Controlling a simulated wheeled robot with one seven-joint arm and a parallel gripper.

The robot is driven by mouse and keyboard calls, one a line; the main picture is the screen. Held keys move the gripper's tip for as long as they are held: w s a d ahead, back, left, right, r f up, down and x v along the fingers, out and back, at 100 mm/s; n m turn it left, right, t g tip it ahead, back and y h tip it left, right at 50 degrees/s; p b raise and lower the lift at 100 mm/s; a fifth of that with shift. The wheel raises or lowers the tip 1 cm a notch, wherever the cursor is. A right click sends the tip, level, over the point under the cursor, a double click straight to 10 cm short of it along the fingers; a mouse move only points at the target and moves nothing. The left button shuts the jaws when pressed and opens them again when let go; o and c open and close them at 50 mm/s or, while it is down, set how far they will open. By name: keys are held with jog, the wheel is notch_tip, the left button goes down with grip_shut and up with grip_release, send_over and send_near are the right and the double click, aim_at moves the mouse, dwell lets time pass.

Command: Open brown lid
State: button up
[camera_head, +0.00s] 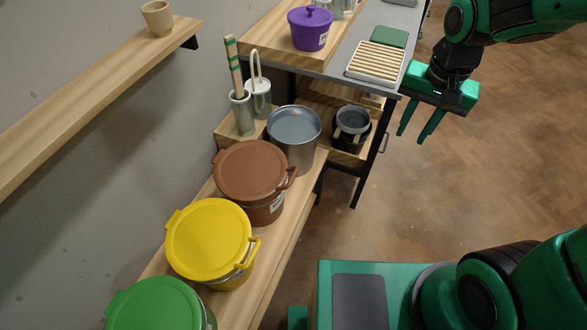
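The brown lid (248,167) sits flat on a brown bucket (264,209) on the low wooden bench, left of the middle. It covers the bucket's mouth. A handle or latch shows at its right edge. My gripper (417,134) hangs over the floor at the upper right, well to the right of the brown lid and apart from it. Its two green fingers are spread with nothing between them.
A yellow-lidded bucket (208,238) and a green-lidded bucket (155,308) stand nearer on the bench. Behind the brown one are an open metal pot (294,129) and tool canisters (243,112). A wall shelf (90,88) overhangs at left. The floor (480,190) is clear.

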jog(key=w+a+f+y, duration=0.1)
jog(key=a+f, duration=0.3)
jog(key=a, duration=0.9)
jog(key=n+y, duration=0.1)
send_near(293, 176)
jog(key=x, duration=0.7)
jog(key=shift+w+f, duration=0.15)
jog(key=shift+f, duration=0.05)
jog(key=shift+c, duration=0.7)
